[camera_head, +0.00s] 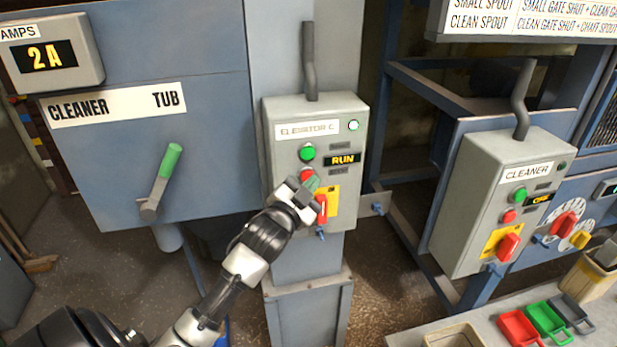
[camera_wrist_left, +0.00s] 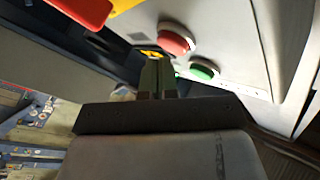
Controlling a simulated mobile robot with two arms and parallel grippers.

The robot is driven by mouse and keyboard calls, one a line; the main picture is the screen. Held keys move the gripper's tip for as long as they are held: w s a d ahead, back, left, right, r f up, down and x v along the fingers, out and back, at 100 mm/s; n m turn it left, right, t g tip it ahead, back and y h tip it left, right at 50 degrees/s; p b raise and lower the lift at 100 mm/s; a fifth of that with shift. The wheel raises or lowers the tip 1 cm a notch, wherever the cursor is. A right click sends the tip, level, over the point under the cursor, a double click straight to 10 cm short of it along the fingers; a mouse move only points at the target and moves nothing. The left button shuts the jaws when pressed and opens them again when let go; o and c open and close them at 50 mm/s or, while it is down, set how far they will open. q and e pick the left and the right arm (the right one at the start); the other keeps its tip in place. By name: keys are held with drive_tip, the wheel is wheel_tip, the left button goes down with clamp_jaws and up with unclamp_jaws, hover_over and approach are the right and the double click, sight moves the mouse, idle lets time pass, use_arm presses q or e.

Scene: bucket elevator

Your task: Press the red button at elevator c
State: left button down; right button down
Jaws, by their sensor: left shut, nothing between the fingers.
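The grey elevator C control box (camera_head: 348,112) is on the post in the middle of the head view. It carries a green button (camera_head: 307,152), a lit "RUN" display (camera_head: 342,160) and the red button (camera_head: 306,175) below the green one. My left gripper (camera_head: 308,184) is shut and empty at the red button and partly covers it. In the left wrist view the red button (camera_wrist_left: 175,38) and green button (camera_wrist_left: 204,70) stand beyond the shut fingertips (camera_wrist_left: 157,68). I cannot tell whether the fingertips touch the red button. My right gripper is not in view.
A red rotary switch on a yellow plate (camera_head: 332,200) is just below the gripper. A green-handled lever (camera_head: 165,170) is to the left. The cleaner box (camera_head: 480,170) stands to the right. Red (camera_head: 518,326) and green (camera_head: 547,320) scoops lie on the bench.

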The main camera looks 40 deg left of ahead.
use_arm(q)
drive_tip(key=shift+w+a, duration=0.3)
drive_tip(key=shift+a, duration=0.1)
idle(0.5)
drive_tip(key=shift+d, duration=0.1)
drive_tip(key=shift+s+d+p, duration=0.35)
drive_tip(key=shift+s+d, duration=0.25)
idle(0.3)
drive_tip(key=s+d+p, duration=0.1)
drive_tip(key=s+d, duration=0.2)
drive_tip(key=shift+s+d, duration=0.1)
drive_tip(key=shift+d, duration=0.3)
idle(0.7)
